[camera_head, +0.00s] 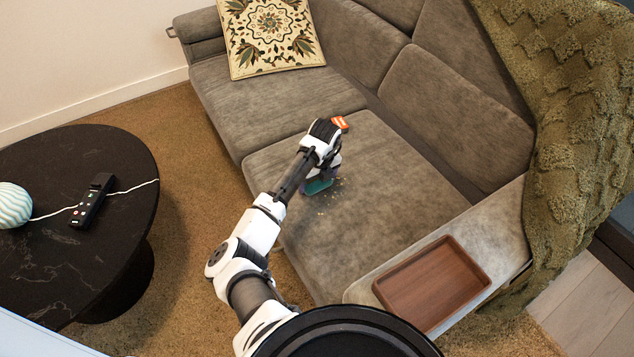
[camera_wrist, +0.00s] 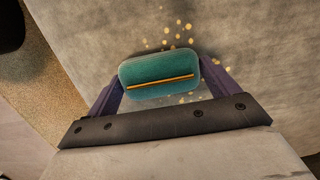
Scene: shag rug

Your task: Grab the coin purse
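The coin purse (camera_wrist: 150,68) is a rounded teal pouch with a golden strip across it, seen near the middle of the wrist view. In the head view its teal side (camera_head: 317,187) shows below my gripper, at the front part of the sofa seat. My gripper (camera_wrist: 161,75) has its two purple fingers on either side of the purse, right up against its ends. I cannot tell whether they press on it or only stand around it. Whether the purse rests on the seat or is just above it is also unclear.
Small golden bits (camera_wrist: 178,38) lie scattered on the grey sofa seat (camera_head: 390,190) around the purse. An orange object (camera_head: 340,123) lies behind my gripper. A brown tray (camera_head: 482,280) sits on the armrest. A black table (camera_head: 110,240) stands at the left.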

